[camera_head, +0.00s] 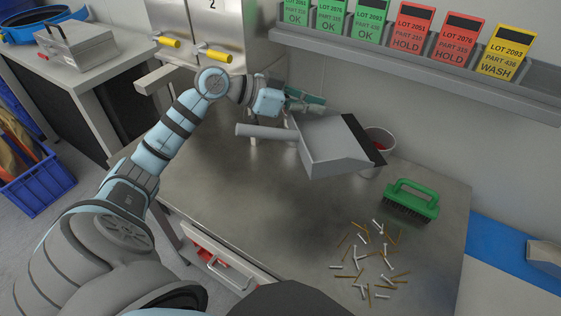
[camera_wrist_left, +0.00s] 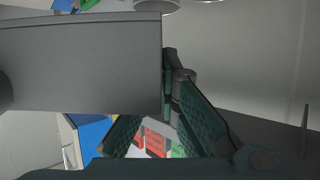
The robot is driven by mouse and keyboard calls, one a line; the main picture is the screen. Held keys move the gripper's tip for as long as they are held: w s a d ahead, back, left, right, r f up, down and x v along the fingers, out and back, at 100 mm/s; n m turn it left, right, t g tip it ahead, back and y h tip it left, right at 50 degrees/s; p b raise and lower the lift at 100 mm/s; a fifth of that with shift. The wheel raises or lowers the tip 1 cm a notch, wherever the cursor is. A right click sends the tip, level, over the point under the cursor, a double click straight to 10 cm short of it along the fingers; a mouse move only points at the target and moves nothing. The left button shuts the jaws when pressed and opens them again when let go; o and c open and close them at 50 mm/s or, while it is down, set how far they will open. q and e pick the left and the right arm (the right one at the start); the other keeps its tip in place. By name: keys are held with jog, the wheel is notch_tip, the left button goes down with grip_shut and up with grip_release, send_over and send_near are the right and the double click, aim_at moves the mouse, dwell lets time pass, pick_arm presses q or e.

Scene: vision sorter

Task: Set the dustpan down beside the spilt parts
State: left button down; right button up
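The grey dustpan (camera_head: 335,142) is above the back middle of the steel table, its handle pointing left and its dark lip to the right. My left gripper (camera_head: 308,100) is at its far side wall, with the fingers closed together on that edge. In the left wrist view the dustpan (camera_wrist_left: 85,65) fills the upper left, and the fingertips (camera_wrist_left: 172,75) meet at its edge; the exact contact is partly hidden. The spilt parts (camera_head: 370,262), silver screws and brass pins, lie scattered on the table's front right, apart from the dustpan. My right gripper is not in view.
A green-handled brush (camera_head: 411,199) stands right of the dustpan, behind the spilt parts. A white cup (camera_head: 378,145) with red contents is partly hidden behind the dustpan. A card rail (camera_head: 430,77) runs along the back wall. The table left of the parts (camera_head: 270,220) is clear.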

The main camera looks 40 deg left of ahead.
pick_arm(q)
jog(key=w+f+b, duration=0.1)
jog(key=f, duration=0.5)
jog(key=w+f+b, duration=0.1)
jog(key=f+b, duration=0.1)
jog(key=f, duration=0.5)
jog(key=w+f+b, duration=0.1)
jog(key=f+b, duration=0.1)
jog(key=f, duration=0.5)
jog(key=shift+w+f, duration=0.1)
jog(key=shift+w, duration=0.2)
jog(key=shift+a, duration=0.2)
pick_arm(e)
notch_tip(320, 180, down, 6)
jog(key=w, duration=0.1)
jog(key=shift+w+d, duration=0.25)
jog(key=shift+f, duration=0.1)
pick_arm(q)
jog(key=c, duration=2.3)
grip_release()
jog(key=shift+s+f, duration=0.1)
jog(key=shift+f, duration=0.05)
jog(key=o, duration=0.5)
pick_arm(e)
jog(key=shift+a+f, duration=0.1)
